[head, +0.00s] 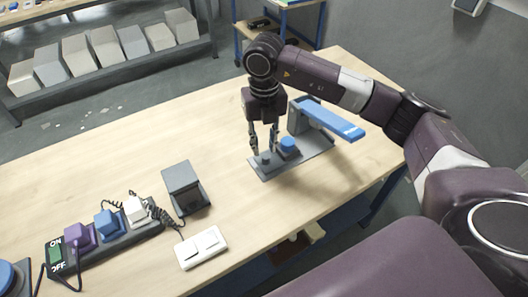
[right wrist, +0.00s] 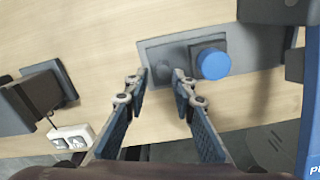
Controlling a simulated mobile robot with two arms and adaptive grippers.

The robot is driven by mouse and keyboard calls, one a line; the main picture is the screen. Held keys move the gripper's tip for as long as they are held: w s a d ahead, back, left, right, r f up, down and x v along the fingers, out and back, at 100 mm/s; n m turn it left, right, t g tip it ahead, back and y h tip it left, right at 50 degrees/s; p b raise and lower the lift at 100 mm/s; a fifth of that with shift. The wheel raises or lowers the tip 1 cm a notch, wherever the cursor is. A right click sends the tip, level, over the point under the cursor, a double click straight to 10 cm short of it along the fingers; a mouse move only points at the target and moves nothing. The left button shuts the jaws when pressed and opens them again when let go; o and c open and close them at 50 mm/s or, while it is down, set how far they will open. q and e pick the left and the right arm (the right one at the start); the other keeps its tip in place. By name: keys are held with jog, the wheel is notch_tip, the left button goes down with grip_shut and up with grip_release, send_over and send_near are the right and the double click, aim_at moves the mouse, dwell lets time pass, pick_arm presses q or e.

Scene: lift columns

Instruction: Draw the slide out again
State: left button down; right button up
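A grey base plate (head: 310,160) lies near the right end of the table. On it are a short grey knob (head: 265,158), a round blue knob (head: 288,145) and a grey upright carrying a long blue bar (head: 330,118). Which part is the slide, I cannot tell for sure. My right gripper (head: 263,151) points down over the plate's left end, its fingers apart on either side of the grey knob. In the right wrist view the open fingers (right wrist: 161,77) flank the plate's end, with the blue knob (right wrist: 212,63) just to their right. My left gripper is not in view.
A dark grey box (head: 184,184) and a white double switch (head: 201,247) stand left of the plate. A power strip (head: 125,240) with purple, blue and white plugs lies further left. Bare wood surrounds the plate's left and front sides.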

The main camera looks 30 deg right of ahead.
notch_tip(320, 180, up, 8)
jog(key=shift+f, duration=0.15)
dwell(0.5)
